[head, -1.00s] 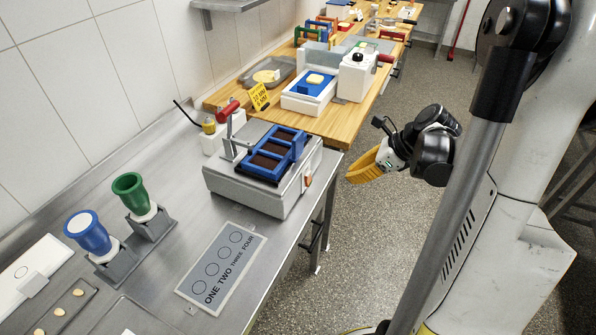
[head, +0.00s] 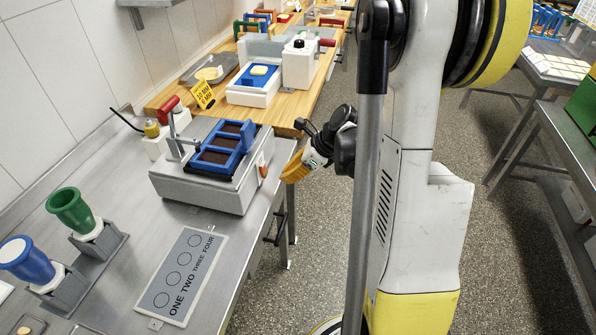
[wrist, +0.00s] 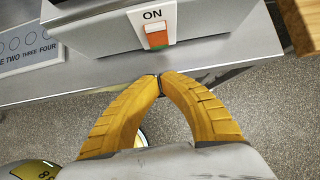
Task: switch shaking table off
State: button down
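The shaking table (head: 200,190) is a grey box on the steel bench, with a blue rack (head: 222,150) of dark compartments on top. Its side switch (head: 262,168) faces my gripper. In the wrist view the switch (wrist: 157,38) is an orange-red rocker with a pale upper part, under a label reading ON. My gripper (head: 287,178) has yellow fingers and is just right of the box, near the switch. In the wrist view the fingertips (wrist: 160,85) meet with nothing between them, below the switch in the picture and apart from it.
A red-handled lever (head: 170,108) stands at the box's back left. A numbered card (head: 182,275) and green (head: 72,208) and blue (head: 25,260) cups are on the bench at left. A wooden table (head: 285,115) with equipment is behind. Open floor lies right of the bench.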

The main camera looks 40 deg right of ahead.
aim_at(265, 175)
jog(key=shift+w+a+f+b, duration=0.2)
jog(key=shift+w+a+b, duration=0.05)
jog(key=shift+w+a, duration=0.5)
jog(key=shift+w+a+f+b, duration=0.2)
jog(key=shift+w+a, duration=0.3)
jog(key=shift+w, duration=0.35)
jog(key=shift+r, duration=0.1)
jog(key=shift+w+a+f+b, duration=0.3)
jog(key=shift+w+f+b, duration=0.05)
jog(key=shift+w, duration=0.05)
jog(key=shift+r, duration=0.15)
jog(key=shift+r+p, duration=0.65)
jog(key=shift+r, duration=0.1)
jog(key=shift+s+d, duration=0.1)
